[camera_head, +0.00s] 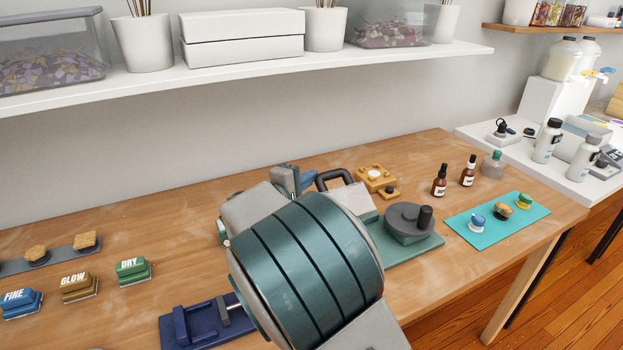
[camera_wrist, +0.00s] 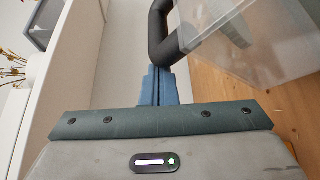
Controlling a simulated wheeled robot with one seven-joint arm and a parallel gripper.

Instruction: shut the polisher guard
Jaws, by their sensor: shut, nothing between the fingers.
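The polisher has a green base (camera_head: 425,245) and a grey round part (camera_head: 402,228) with a dark knob (camera_head: 425,216), right of my arm in the head view. Its guard (camera_head: 349,198) is a clear box with a thick black handle (camera_head: 334,178), partly hidden by my arm. It appears raised, with the grey part uncovered. In the wrist view the guard (camera_wrist: 250,45) fills the upper right and its handle (camera_wrist: 163,35) curves beside my gripper. My gripper (camera_wrist: 158,75) has blue fingers closed together and empty, close to the handle's bend. I cannot tell whether they touch it.
A blue clamp-like fixture (camera_head: 195,322) stands at the front left of the wooden table. A wooden block with a small round part (camera_head: 375,178) lies behind the polisher. Brown bottles (camera_head: 439,187) and a turquoise mat (camera_head: 497,226) are to the right. A shelf (camera_head: 245,60) hangs above.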

